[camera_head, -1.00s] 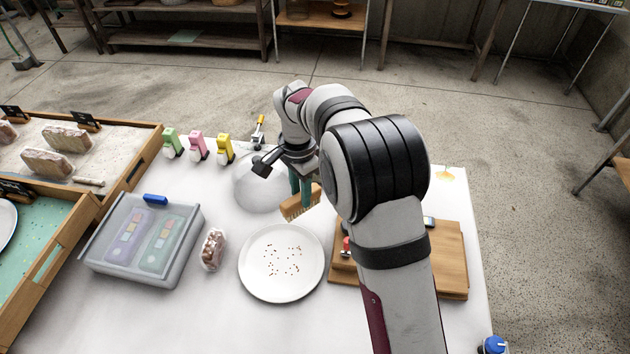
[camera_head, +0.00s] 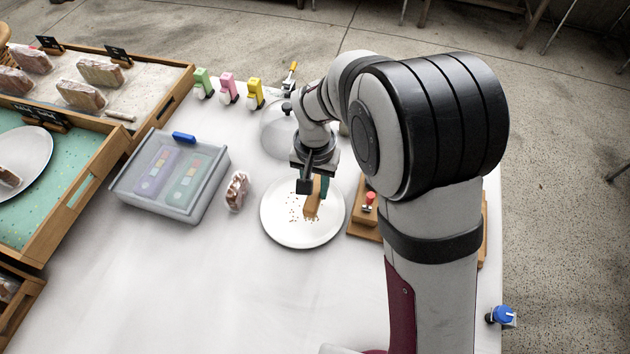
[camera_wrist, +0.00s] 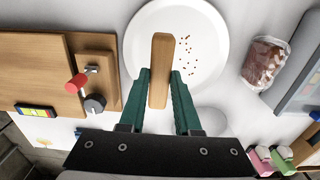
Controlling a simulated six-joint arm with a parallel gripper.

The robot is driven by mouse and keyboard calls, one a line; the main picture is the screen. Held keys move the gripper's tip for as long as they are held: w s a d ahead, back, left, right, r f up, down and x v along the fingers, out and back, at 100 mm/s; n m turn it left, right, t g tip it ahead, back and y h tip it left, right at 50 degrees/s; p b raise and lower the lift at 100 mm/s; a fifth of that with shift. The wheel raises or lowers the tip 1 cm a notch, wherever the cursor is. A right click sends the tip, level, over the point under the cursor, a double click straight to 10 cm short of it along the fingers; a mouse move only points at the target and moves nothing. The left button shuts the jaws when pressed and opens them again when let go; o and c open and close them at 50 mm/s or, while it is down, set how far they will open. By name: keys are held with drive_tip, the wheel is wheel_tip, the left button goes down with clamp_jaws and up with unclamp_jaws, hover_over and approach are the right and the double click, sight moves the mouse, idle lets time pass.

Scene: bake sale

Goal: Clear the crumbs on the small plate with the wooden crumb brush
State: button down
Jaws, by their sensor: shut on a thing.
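The small plate (camera_head: 283,236) is white and round and lies on the white table, with brown crumbs (camera_head: 296,212) scattered on it. The wooden crumb brush (camera_head: 313,197) is held over the plate, at the right side of the crumbs. My gripper (camera_head: 313,184) is shut on the brush. In the wrist view the green fingers (camera_wrist: 160,95) flank the brush's tan wooden back (camera_wrist: 161,60), and crumbs (camera_wrist: 187,55) show on the plate (camera_wrist: 205,22) to its right. The bristles are hidden, so I cannot tell whether they touch the plate.
A wrapped baked good (camera_head: 236,190) and a lidded clear box (camera_head: 150,200) stand left of the plate. A wooden board (camera_head: 362,222) with a red knob is close on the right. A clear dome (camera_head: 277,130) stands behind the plate. The table's front left is clear.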

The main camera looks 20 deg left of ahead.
wheel_tip(320, 180, up, 3)
drive_tip(key=shift+f, duration=3.15)
drive_tip(key=shift+a+f, duration=0.6)
drive_tip(key=shift+f, duration=0.35)
drive_tip(key=shift+a, duration=2.3)
drive_tip(key=shift+d, duration=2.8)
drive_tip(key=shift+a+f, duration=0.1)
drive_tip(key=shift+a, duration=2.85)
wheel_tip(320, 180, up, 8)
drive_tip(key=shift+r, duration=0.2)
